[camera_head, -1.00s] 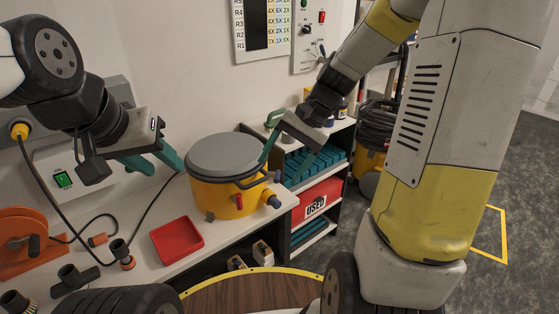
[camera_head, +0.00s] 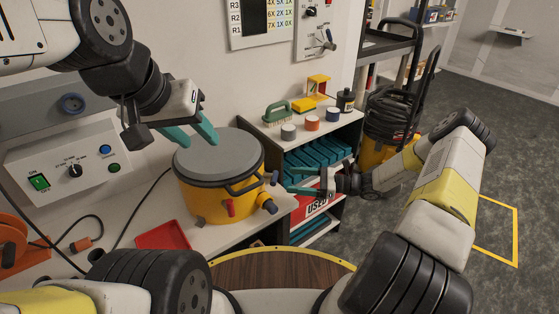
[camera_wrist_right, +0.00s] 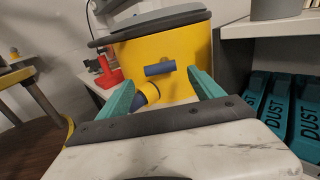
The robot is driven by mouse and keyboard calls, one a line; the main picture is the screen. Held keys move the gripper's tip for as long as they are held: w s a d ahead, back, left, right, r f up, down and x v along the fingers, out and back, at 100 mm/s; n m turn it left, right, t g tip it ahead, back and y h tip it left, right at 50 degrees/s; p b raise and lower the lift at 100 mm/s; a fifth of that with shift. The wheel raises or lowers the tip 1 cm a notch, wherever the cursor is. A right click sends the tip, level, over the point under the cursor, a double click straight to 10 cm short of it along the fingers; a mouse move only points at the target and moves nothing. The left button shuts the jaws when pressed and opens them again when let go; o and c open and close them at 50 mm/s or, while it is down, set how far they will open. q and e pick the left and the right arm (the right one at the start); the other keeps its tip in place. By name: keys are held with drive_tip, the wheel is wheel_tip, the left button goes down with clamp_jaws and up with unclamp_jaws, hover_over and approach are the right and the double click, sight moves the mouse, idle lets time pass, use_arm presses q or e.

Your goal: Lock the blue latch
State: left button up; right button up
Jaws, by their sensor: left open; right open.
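A yellow canister (camera_head: 205,200) with a grey lid (camera_head: 222,158) stands on the bench. Its blue latch (camera_head: 274,178) is on the right side, small in the head view; in the right wrist view the latch (camera_wrist_right: 160,68) is a dark blue bar lying roughly level. A red latch (camera_head: 230,207) hangs upright at the front. My right gripper (camera_head: 291,180) is open to the right of the canister, facing the blue latch, which shows between its fingers in the right wrist view. My left gripper (camera_head: 199,142) is open and empty, over the lid in the picture.
A blue-ended nozzle (camera_head: 268,205) sticks out below the blue latch. Shelves with teal boxes (camera_head: 310,155) and a red USED bin (camera_head: 312,205) stand close by at the right. A red tray (camera_head: 163,237) lies on the bench in front.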

sight(274, 178)
drive_tip(key=a, duration=0.2)
drive_tip(key=w+a, duration=0.1)
drive_tip(key=a, duration=0.4)
drive_tip(key=shift+w+a, duration=0.15)
drive_tip(key=shift+a, duration=0.15)
drive_tip(key=c, duration=1.4)
